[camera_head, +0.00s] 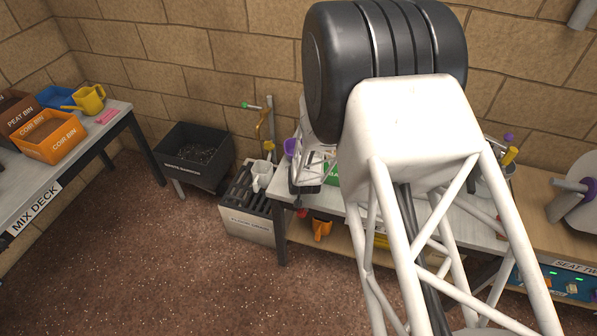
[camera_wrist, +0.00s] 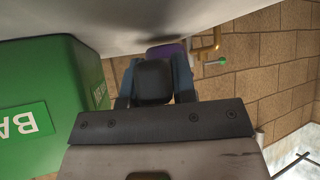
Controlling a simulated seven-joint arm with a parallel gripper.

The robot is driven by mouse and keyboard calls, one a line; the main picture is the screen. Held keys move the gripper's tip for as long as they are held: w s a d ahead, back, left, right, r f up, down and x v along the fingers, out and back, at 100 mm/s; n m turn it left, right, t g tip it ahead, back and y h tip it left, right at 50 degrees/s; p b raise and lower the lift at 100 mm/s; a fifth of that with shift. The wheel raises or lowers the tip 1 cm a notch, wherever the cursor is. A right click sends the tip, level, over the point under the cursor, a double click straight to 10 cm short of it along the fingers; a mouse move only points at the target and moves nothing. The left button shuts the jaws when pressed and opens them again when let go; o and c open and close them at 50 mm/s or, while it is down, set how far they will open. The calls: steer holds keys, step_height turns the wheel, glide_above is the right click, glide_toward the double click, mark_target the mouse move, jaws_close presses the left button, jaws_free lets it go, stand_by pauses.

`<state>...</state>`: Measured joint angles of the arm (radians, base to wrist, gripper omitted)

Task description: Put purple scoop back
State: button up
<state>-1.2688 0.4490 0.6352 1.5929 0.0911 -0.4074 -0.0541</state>
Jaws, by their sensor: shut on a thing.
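The purple scoop (camera_head: 291,147) shows as a small purple shape at the left end of the workbench, beside my gripper (camera_head: 305,172). In the wrist view, its purple part (camera_wrist: 166,50) sticks out beyond the fingertips of my gripper (camera_wrist: 157,72). The fingers are shut on the scoop, with a dark block between them. Most of the scoop is hidden by the gripper. My arm covers much of the bench in the head view.
A green bin (camera_wrist: 45,100) stands close beside the gripper in the wrist view. A white jug (camera_head: 262,177) sits on a grey slotted stand (camera_head: 248,222) left of the workbench. An orange scoop (camera_head: 321,229) is below the bench top. Open floor (camera_head: 180,270) lies at left.

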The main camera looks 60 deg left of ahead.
steer(key=shift+f, duration=0.6)
stand_by(0.3)
steer(key=o, duration=1)
steer(key=shift+r, duration=0.1)
steer(key=a+r+v, duration=0.1)
steer(key=v, duration=0.7)
steer(key=shift+r, duration=0.6)
steer(key=shift+w+d+r, duration=0.1)
steer(key=shift+d, duration=0.1)
steer(key=v, duration=0.7)
steer(key=shift+d, duration=0.25)
stand_by(0.5)
steer(key=shift+r, duration=0.15)
stand_by(0.4)
